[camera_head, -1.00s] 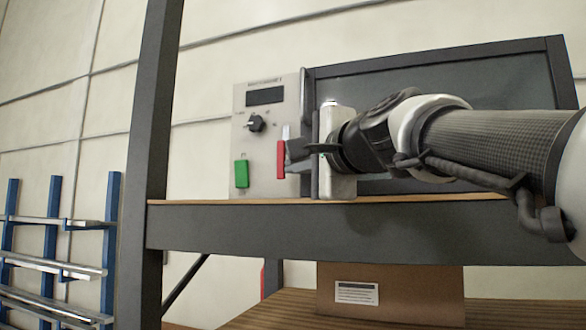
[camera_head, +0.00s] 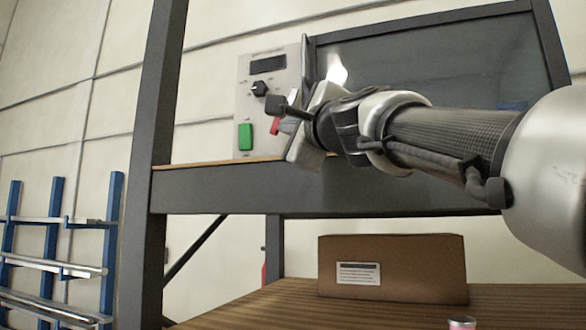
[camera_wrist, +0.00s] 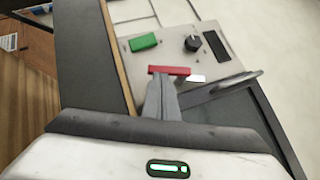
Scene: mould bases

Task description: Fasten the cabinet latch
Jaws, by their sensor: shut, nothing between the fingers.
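A pale control panel (camera_head: 245,95) stands on the shelf, beside a dark-framed cabinet (camera_head: 440,58). On its right side is a red bar (camera_head: 275,126), seemingly the latch handle; it also shows in the wrist view (camera_wrist: 170,71). In the head view the bar leans, while the green block (camera_head: 245,137) stands upright. A small bright metal strip (camera_wrist: 195,79) lies beside the red bar. My gripper (camera_head: 287,126) is shut and empty. In the wrist view its grey fingertips (camera_wrist: 160,80) are at the red bar's edge; I cannot tell whether they touch.
The panel also has a black knob (camera_wrist: 192,43) and a dark display (camera_wrist: 216,45). A grey handle (camera_wrist: 238,82) stands out near the cabinet frame. A dark upright post (camera_head: 158,130) is left of the panel. A cardboard box (camera_head: 400,268) sits on the wooden surface below.

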